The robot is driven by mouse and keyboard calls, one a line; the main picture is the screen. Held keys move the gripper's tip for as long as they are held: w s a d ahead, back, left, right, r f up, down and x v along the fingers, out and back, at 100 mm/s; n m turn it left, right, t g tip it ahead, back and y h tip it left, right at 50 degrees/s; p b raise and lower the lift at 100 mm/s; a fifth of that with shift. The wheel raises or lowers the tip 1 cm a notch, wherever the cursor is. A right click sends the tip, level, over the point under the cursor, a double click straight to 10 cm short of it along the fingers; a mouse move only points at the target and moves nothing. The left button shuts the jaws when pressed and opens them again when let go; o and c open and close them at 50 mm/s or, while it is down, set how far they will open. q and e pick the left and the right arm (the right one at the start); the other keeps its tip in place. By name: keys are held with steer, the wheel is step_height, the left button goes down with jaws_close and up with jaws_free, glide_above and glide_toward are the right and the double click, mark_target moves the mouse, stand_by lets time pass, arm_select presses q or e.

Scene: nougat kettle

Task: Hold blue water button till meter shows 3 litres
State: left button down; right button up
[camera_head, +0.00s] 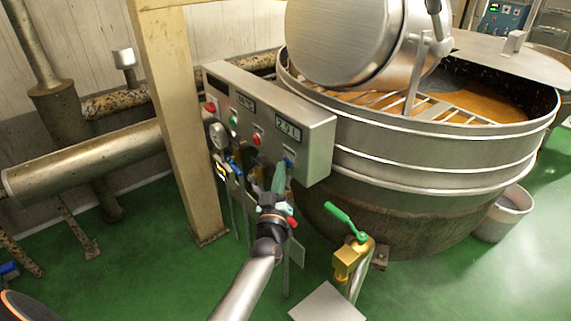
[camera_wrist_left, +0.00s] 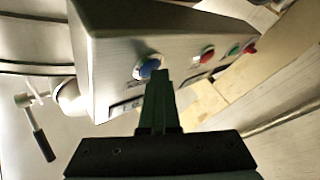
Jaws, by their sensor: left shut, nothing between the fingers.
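The blue water button (camera_head: 289,161) is on the front of the grey control box (camera_head: 318,140), below a meter (camera_head: 288,130) that reads 2.9 L. My left gripper (camera_head: 281,167) is shut and empty, with its fingertips at the blue button. In the left wrist view the blue button (camera_wrist_left: 148,68) shows just beside the tips of the closed fingers (camera_wrist_left: 161,74), which cover part of it. The tips look to be touching it, but I cannot tell how far it is pressed. My right gripper is not in view.
Red buttons (camera_head: 256,139) and a green one (camera_head: 234,121) sit left on the same box. The big steel kettle (camera_head: 420,165) stands close on the right. A green-handled valve (camera_head: 345,220) is below the box, and a beige post (camera_head: 180,110) is to the left.

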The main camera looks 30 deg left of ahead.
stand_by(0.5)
arm_select(q)
steer(key=shift+s+a+p, duration=0.3)
steer(key=shift+s+p, duration=0.2)
steer(key=shift+s, duration=0.3)
steer(key=s, duration=0.1)
steer(key=s+a+p, duration=0.1)
steer(key=s, duration=0.1)
steer(key=s+a+p, duration=0.1)
steer(key=shift+s, duration=0.35)
